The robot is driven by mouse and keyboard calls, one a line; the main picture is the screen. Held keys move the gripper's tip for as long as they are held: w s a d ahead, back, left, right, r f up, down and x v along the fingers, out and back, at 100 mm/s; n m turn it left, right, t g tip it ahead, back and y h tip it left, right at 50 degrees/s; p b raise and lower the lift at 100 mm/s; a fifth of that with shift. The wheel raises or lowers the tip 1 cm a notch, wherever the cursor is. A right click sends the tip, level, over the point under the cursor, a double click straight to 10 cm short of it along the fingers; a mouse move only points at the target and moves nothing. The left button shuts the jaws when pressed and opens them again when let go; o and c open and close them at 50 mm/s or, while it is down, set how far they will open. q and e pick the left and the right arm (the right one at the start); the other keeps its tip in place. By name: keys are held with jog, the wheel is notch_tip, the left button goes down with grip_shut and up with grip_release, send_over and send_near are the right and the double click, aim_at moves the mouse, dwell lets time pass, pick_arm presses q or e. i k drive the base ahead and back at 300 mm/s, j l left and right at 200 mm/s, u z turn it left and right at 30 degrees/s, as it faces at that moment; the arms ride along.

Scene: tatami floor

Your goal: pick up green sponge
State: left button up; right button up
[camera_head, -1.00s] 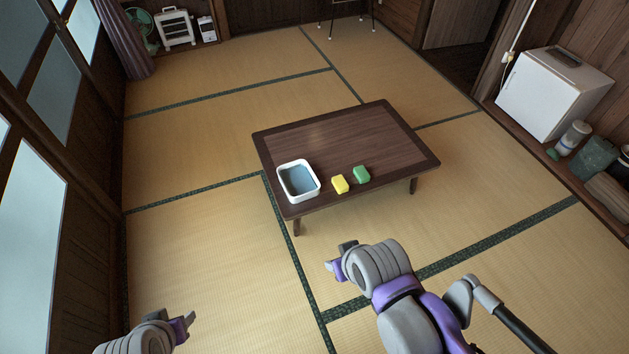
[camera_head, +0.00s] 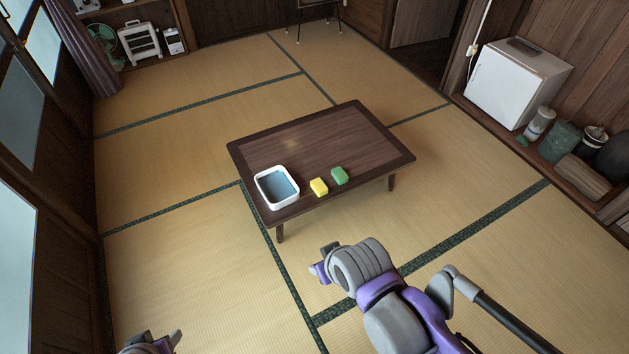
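The green sponge (camera_head: 339,176) lies on the near edge of the low wooden table (camera_head: 330,140). A yellow sponge (camera_head: 319,187) lies just left of it, a small gap apart. My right gripper (camera_head: 322,262) is in front of the table, apart from it, and nearer to me than the sponges. It looks empty, but its finger gap is too small to judge. My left gripper (camera_head: 172,340) shows only partly at the bottom edge, far from the table. Its finger opening cannot be made out.
A white tub (camera_head: 276,187) with a bluish inside stands on the table's near left corner, left of the sponges. A white box-like fridge (camera_head: 517,84) and several jars stand along the right wall. The tatami around the table is clear.

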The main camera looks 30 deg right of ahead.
aim_at(339, 174)
jog(key=i+l, duration=0.15)
jog(key=l, duration=0.25)
jog(key=i+l, duration=0.15)
jog(key=l, duration=0.2)
jog(key=i+l, duration=0.15)
jog(key=l, duration=0.25)
jog(key=i+l, duration=0.15)
jog(key=l, duration=0.25)
jog(key=i+l, duration=0.15)
jog(key=l, duration=0.2)
jog(key=i+l, duration=0.15)
jog(key=l, duration=0.25)
jog(key=i+l, duration=0.15)
jog(key=l, duration=0.25)
jog(key=i+l, duration=0.15)
jog(key=l, duration=0.25)
